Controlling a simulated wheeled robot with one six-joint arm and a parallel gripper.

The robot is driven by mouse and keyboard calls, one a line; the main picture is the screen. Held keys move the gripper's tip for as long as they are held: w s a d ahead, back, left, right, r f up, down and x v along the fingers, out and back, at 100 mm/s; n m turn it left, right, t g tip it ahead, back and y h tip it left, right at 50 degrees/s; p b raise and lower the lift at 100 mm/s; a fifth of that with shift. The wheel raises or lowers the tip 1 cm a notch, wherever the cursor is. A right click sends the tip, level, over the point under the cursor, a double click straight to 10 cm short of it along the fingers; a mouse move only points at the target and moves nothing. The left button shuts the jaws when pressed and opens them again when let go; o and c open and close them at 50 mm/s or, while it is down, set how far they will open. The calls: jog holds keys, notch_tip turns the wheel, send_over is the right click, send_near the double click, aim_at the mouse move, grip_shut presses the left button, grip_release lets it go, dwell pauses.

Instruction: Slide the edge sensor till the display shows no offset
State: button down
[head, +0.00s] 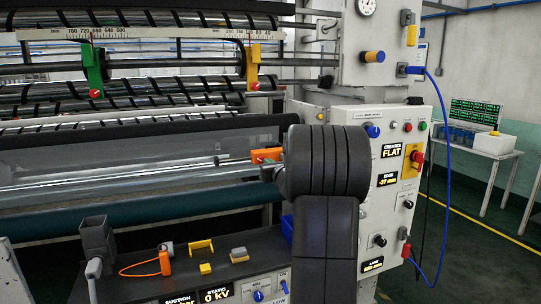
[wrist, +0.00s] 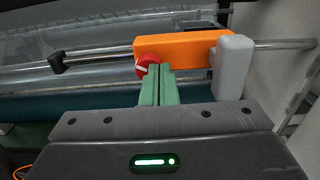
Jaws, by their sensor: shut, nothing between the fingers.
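The edge sensor, an orange block (wrist: 185,48) with a grey upright piece (wrist: 231,66) at its right end, sits on a metal rail. A red knob (wrist: 147,65) with a white mark is on its front near the left end. In the head view the orange block (head: 266,155) is partly hidden behind my arm. My gripper's green fingers (wrist: 159,70) are shut and empty, with their tips just right of the knob and overlapping it in view; I cannot tell whether they touch it. The display on the white panel (head: 387,179) reads EDGE -37 mm.
A black collar (wrist: 56,62) is on the rail to the left, with bare rail between it and the sensor. Above the display, another one reads CREASES FLAT (head: 391,150). Small orange and yellow items and a grey holder (head: 98,238) stand on the lower shelf.

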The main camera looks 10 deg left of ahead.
jog(key=shift+w+d+f+p, duration=0.1)
jog(key=shift+w+d+p, duration=0.2)
jog(key=shift+w+d, duration=0.35)
jog(key=shift+w+d+p, duration=0.3)
jog(key=shift+w+d, duration=0.1)
jog(key=shift+d, duration=0.45)
dwell(1.0)
dwell(0.7)
jog(key=shift+s+a+b, duration=0.45)
jog(key=shift+a, duration=0.2)
jog(key=shift+s+a+b, duration=0.45)
jog(key=shift+a, duration=0.15)
jog(key=shift+d+f, duration=0.1)
jog(key=b+v, duration=0.2)
jog(key=v, duration=0.7)
jog(key=shift+s+d+b, duration=0.2)
jog(key=shift+s+b, duration=0.05)
jog(key=shift+b, duration=0.1)
jog(key=p+x, duration=0.2)
jog(key=x, duration=0.6)
jog(key=shift+w+a, duration=0.25)
jog(key=shift+w, duration=0.05)
